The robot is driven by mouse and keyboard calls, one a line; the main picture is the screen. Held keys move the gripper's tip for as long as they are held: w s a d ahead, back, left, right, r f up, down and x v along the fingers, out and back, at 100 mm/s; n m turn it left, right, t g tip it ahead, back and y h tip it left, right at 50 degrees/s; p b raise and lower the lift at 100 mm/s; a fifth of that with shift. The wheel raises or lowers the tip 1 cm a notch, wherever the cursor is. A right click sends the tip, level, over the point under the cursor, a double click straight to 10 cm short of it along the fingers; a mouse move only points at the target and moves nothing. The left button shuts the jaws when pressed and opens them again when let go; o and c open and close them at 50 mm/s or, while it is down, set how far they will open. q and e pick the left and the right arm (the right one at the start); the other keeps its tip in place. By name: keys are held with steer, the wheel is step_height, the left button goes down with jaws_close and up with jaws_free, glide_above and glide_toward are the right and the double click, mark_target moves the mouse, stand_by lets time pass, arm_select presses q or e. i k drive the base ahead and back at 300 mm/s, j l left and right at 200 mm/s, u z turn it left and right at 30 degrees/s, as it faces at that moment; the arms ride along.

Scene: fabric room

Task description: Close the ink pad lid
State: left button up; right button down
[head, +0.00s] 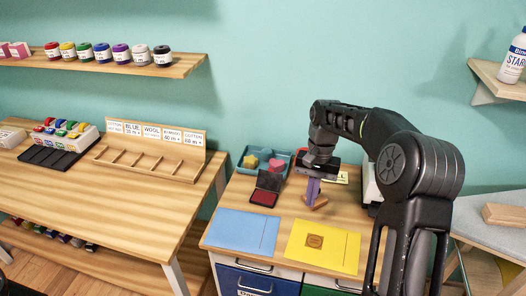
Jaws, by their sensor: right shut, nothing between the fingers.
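The ink pad (264,197) sits on the wooden desk, with a red pad in a dark case. Its dark lid (270,181) stands raised at the back of the case, so the pad is open. My right gripper (312,198) points down to the right of the ink pad, apart from it. Its fingers are shut with nothing held. A small wooden piece (320,204) lies right by the fingertips; whether they touch it I cannot tell. My left gripper is out of view.
A blue tray (241,168) with coloured shapes stands behind the ink pad. A blue sheet (243,231) and a yellow sheet (338,247) with a brown square lie in front. The desk just left of the ink pad is clear.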

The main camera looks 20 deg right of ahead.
mark_target(268, 180)
steer(key=i, duration=0.85)
